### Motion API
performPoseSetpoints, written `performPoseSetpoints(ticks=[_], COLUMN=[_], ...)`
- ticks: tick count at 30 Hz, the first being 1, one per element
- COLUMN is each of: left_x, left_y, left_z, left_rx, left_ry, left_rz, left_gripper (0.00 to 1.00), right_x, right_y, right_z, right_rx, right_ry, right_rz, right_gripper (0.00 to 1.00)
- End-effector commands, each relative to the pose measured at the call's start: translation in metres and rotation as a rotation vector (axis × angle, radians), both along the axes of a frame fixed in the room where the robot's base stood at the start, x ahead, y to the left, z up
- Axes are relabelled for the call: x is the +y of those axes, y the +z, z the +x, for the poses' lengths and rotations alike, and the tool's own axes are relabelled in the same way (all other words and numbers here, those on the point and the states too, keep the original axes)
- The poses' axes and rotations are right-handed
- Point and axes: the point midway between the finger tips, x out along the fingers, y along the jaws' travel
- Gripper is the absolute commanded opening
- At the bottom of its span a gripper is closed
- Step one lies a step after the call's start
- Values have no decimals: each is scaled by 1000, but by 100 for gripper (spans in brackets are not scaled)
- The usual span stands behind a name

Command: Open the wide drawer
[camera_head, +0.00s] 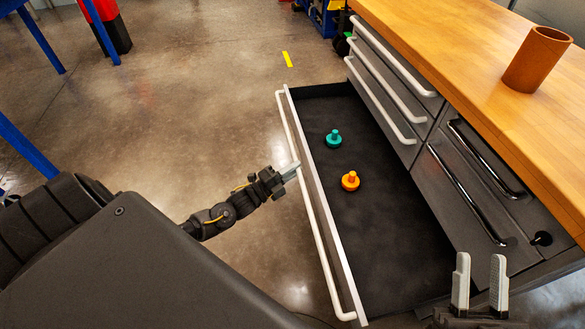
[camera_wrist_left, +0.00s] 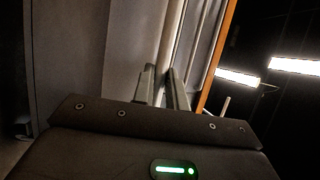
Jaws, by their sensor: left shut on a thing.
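The wide drawer (camera_head: 400,240) is pulled far out from the workbench cabinet. Its long white bar handle (camera_head: 318,225) runs along its front edge. My left gripper (camera_head: 292,170) is at the handle, about midway along it, and is shut on it. In the left wrist view the two fingers (camera_wrist_left: 161,85) are close on either side of the pale bar (camera_wrist_left: 172,45). A teal knobbed piece (camera_head: 334,139) and an orange knobbed piece (camera_head: 350,181) stand on the dark drawer floor. My right gripper (camera_head: 480,285) is open and empty at the lower right, fingers up.
The wooden worktop (camera_head: 460,55) with a brown cylinder (camera_head: 537,60) lies to the right. Shut drawers with white handles (camera_head: 388,85) and black handles (camera_head: 470,195) are below it. A yellow floor mark (camera_head: 287,59) is beyond the drawer.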

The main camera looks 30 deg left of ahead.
Motion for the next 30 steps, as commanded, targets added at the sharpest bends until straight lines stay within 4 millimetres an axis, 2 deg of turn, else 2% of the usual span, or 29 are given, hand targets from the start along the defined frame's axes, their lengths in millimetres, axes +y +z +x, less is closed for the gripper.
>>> performPoseSetpoints(ticks=[7,8,13,23,26,30], left_x=[1,1,1,3,7,17], left_y=[0,0,0,-1,-3,-8], left_z=[0,0,-1,-4,-15,-40], left_rx=[0,0,0,1,2,5], left_ry=[2,2,3,3,4,2], left_rz=[1,1,0,0,0,1], left_gripper=[0,16,36,36,36,36], right_x=[0,0,0,0,2,7], right_y=[0,0,0,1,1,-8], right_z=[0,0,0,0,1,2], right_rx=[0,0,0,2,14,82], right_ry=[0,0,0,1,4,14], right_rz=[0,0,0,-1,-10,-44], right_gripper=[36,36,36,36,36,36])
